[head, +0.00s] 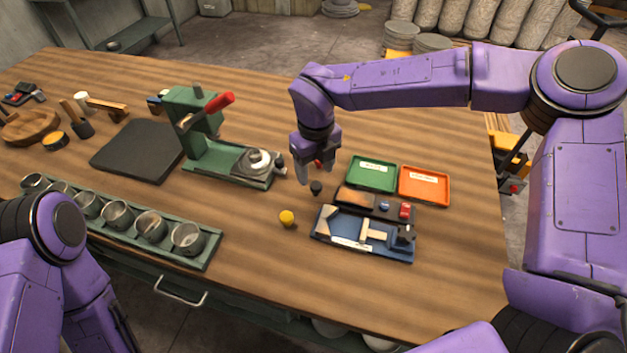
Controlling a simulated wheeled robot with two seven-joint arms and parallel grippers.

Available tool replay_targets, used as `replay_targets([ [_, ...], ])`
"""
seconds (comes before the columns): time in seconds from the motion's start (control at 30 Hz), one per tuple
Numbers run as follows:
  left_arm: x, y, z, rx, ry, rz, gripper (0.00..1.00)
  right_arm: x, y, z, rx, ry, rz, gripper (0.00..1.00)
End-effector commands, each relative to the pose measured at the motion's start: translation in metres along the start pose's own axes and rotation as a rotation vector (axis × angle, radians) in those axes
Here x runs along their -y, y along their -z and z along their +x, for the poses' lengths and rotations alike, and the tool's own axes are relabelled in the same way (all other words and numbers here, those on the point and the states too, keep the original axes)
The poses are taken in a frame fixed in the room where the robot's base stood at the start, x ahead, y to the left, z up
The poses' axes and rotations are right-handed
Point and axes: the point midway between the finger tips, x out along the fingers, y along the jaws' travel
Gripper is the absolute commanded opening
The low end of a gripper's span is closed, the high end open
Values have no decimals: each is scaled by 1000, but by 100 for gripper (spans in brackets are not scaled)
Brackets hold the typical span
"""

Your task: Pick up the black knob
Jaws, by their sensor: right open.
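The black knob (316,187) is a small dark piece standing on the wooden workbench, left of the blue tool tray. My right gripper (317,177) points down just above and behind the knob in the picture, with its jaws open. The knob shows below the fingertips; whether they touch it or reach around it I cannot tell. A small red spot shows by the fingers, and I cannot tell what it is. My left arm comes in at the lower left, but its gripper is out of view.
A yellow knob (287,218) stands to the front left. The blue tray (323,239) of tools, a green tray (372,174) and an orange tray (425,185) lie to the right. A green press (199,130) stands left. Metal cups (151,225) fill a rack at the front left.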

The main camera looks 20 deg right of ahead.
Motion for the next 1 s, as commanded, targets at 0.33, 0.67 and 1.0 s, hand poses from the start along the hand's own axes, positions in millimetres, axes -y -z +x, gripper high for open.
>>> replay_targets([
  [0.33, 2, 8, -19, 0, 0, 0, 43, 5, -6, 57, -14, -2, 4, 61],
  [0.67, 2, 8, -19, 0, 0, 0, 43, 5, -6, 64, -11, -2, 5, 41],
  [1.0, 2, 8, -19, 0, 0, 0, 43, 6, -6, 65, -12, -2, 5, 2],
])
